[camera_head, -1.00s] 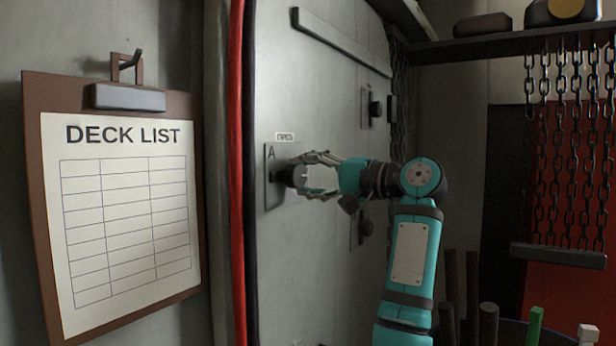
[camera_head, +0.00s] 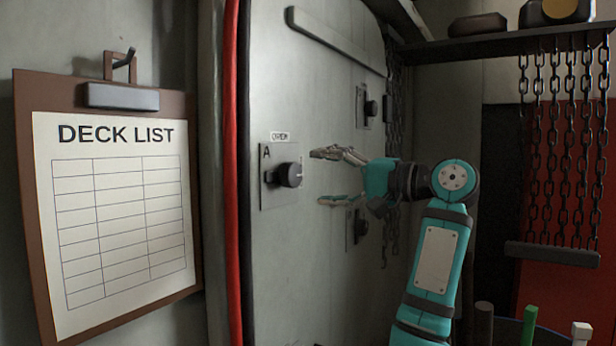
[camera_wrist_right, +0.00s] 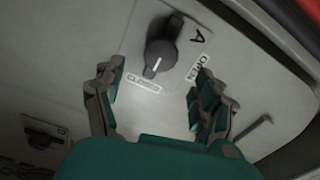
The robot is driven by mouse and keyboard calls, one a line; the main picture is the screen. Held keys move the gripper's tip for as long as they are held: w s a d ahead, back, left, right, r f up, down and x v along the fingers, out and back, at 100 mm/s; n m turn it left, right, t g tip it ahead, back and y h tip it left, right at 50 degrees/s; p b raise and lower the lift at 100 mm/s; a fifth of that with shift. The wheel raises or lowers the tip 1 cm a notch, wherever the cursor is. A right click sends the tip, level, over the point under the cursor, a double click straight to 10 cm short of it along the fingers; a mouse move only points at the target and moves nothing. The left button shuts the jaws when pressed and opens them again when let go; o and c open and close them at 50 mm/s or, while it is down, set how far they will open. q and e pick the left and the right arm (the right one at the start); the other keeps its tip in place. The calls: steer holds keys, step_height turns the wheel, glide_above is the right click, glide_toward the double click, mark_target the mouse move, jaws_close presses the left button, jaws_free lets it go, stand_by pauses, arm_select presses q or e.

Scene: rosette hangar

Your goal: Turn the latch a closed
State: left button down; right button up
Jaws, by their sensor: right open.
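Latch A (camera_head: 289,175) is a dark round knob on a grey plate marked A, with an OPEN label above it in the head view. In the right wrist view the knob (camera_wrist_right: 161,55) has a white pointer line facing the CLOSED label (camera_wrist_right: 143,83); the OPEN label (camera_wrist_right: 200,70) is off to the right. My right gripper (camera_head: 322,177) is open and empty, just right of the knob and apart from it. In the right wrist view its fingers (camera_wrist_right: 156,82) are spread either side of the plate's lower part. My left gripper is out of view.
Two similar dark latches sit on the same door, one upper right (camera_head: 372,107) and one below my gripper (camera_head: 358,225). A clipboard (camera_head: 120,290) hangs at left beside a red pipe (camera_head: 231,200). Chains (camera_head: 571,150) and a shelf (camera_head: 480,48) are at right.

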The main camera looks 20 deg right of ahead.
steer(key=v, duration=0.6)
steer(key=shift+s+d, duration=0.2)
steer(key=shift+s, duration=0.1)
